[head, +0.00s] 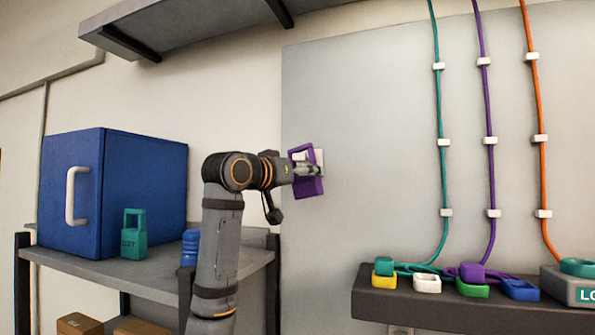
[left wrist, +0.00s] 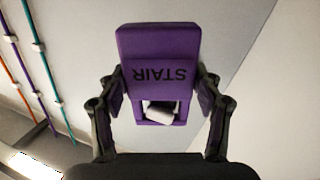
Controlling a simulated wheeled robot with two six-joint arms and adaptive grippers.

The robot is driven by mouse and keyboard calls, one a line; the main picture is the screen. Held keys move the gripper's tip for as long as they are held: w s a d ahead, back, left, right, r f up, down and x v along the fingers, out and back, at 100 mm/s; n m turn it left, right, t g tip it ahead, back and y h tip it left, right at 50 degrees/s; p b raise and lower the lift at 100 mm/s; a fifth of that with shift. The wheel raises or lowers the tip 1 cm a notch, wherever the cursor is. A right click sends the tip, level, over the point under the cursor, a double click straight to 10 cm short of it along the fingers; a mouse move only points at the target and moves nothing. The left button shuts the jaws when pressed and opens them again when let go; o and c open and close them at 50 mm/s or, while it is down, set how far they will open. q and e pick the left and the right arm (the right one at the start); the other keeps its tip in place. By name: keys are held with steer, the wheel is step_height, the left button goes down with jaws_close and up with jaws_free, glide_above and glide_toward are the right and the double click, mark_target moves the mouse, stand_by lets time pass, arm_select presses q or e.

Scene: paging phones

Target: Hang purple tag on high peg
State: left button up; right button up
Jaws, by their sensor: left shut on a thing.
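The purple tag (head: 308,187) is up against the grey wall panel in the head view. In the left wrist view the tag (left wrist: 158,45) shows upside-down "STAIR" lettering and an open loop. A white peg (head: 319,157) is on the panel right at the tag. In the left wrist view the peg (left wrist: 159,112) shows inside the loop opening; I cannot tell how far it passes through. My left gripper (head: 312,170) is shut on the tag, with one finger on each side in the left wrist view (left wrist: 160,87). My right gripper is not in view.
A teal tag (head: 133,238) stands on the left shelf (head: 150,268) beside a blue cabinet (head: 145,190) and a blue object (head: 190,247). A dark ledge (head: 440,308) at lower right holds several coloured pieces. Teal, purple and orange cables (head: 537,100) run up the panel.

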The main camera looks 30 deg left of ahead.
mark_target(304, 145)
arm_select(q)
steer(key=shift+w+a+f, duration=0.1)
steer(key=shift+w+f, duration=0.1)
steer(key=shift+w, duration=0.25)
steer(key=shift+w+a+f, duration=0.1)
steer(key=shift+w+f, duration=0.05)
steer(key=shift+w, duration=0.25)
steer(key=shift+s+d, duration=0.1)
steer(key=shift+s, duration=0.2)
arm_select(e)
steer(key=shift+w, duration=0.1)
arm_select(q)
steer(key=shift+w+f, duration=0.1)
steer(key=shift+w, duration=0.05)
steer(key=o, duration=1.5)
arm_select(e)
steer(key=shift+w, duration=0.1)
arm_select(q)
step_height(304, 145, up, 10)
steer(key=shift+r, duration=0.1)
